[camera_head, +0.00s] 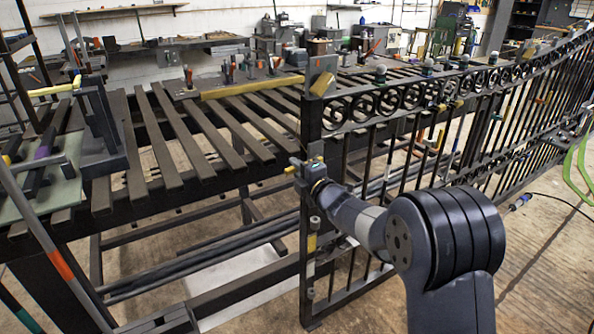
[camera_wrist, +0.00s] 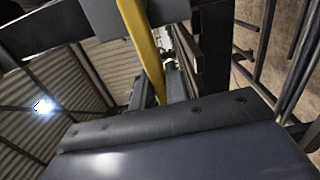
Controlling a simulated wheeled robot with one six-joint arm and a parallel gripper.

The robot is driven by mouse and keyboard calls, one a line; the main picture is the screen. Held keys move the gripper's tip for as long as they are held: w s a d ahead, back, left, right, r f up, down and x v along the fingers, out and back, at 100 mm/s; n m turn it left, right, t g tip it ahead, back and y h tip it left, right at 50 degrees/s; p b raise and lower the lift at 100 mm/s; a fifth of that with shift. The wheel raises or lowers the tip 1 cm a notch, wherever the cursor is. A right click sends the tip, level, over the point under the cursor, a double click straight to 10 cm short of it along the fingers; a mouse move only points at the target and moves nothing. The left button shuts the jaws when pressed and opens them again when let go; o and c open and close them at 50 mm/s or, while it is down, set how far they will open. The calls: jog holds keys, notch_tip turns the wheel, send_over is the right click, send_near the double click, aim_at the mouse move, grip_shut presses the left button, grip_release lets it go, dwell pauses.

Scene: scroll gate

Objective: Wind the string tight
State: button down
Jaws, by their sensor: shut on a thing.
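The dark iron scroll gate (camera_head: 385,105) stands along the slatted bench, with a row of scrolls under its top rail. My gripper (camera_head: 303,170) is at the gate's left end post, about halfway up. A small yellow piece (camera_head: 290,169) shows at its tip. In the wrist view, a yellow strip (camera_wrist: 146,45) runs down between the fingers of my gripper (camera_wrist: 160,92), which is shut on it. I cannot tell whether this strip is a handle or part of a winder. No string can be made out clearly, and the contact is partly hidden by the fingers.
The slatted bench (camera_head: 168,150) fills the left and middle, with a yellow bar (camera_head: 250,87) and tools on top. Dark stands (camera_head: 105,125) rise at the far left. Several coloured clamps sit on the gate. A cable lies on the floor at right, where there is free room.

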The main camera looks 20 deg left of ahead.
notch_tip(320, 180, down, 6)
jog(key=w+d+n+b, duration=0.1)
jog(key=w+n+b, duration=0.1)
jog(key=n+b, duration=0.8)
jog(key=shift+d+r+b, duration=0.15)
jog(key=shift+d+b, duration=0.25)
jog(key=shift+b, duration=2.8)
jog(key=shift+w, duration=0.15)
jog(key=c, duration=1.4)
grip_release()
jog(key=shift+r, duration=0.1)
jog(key=shift+r, duration=0.1)
